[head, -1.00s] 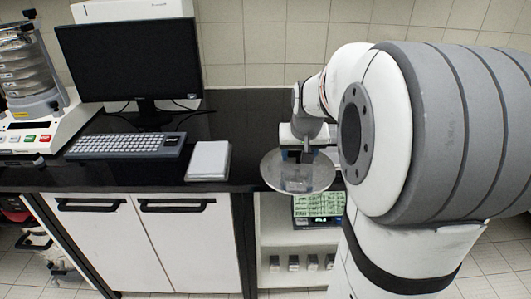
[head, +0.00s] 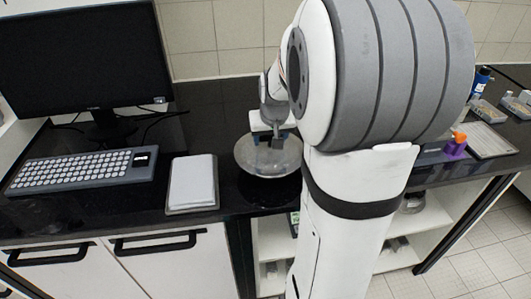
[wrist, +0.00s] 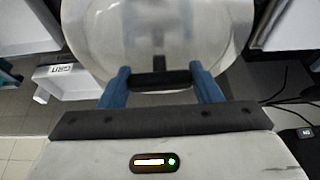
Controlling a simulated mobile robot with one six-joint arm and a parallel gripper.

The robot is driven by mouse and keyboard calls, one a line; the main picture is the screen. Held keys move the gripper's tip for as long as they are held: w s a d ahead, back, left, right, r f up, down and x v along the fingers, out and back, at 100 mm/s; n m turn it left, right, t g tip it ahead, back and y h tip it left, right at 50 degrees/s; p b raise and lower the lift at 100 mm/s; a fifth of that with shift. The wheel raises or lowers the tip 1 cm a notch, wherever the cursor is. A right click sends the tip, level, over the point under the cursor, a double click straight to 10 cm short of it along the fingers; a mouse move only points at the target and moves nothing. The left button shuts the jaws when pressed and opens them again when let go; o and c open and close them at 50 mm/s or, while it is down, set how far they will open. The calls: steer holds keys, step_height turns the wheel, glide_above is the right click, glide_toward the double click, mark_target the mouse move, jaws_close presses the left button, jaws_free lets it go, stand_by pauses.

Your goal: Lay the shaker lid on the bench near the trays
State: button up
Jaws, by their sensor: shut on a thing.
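The shaker lid (head: 250,160) is a round, clear, shallow disc. My gripper (head: 274,140) is above it and shut on its dark handle. In the wrist view the blue fingers of my gripper (wrist: 160,82) close on the ends of the dark handle, and the clear lid (wrist: 110,40) fills the top middle. In the head view the lid looks level, over the front part of the black bench (head: 225,112). I cannot tell whether it touches the bench. Trays (head: 488,141) lie on the bench at the far right, beyond my arm.
A white and grey flat box (head: 192,184) lies left of the lid. A keyboard (head: 82,170) and monitor (head: 80,55) stand further left. An orange and purple item (head: 456,144) and a blue bottle (head: 481,79) stand at the right. My arm hides much of the bench's right half.

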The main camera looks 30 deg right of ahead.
mark_target(269, 148)
steer(key=shift+w+a+f, duration=0.15)
steer(key=shift+f, duration=0.75)
steer(key=shift+a+f, duration=0.1)
steer(key=shift+f, duration=1.55)
steer(key=shift+f, duration=0.15)
steer(key=o, duration=1.2)
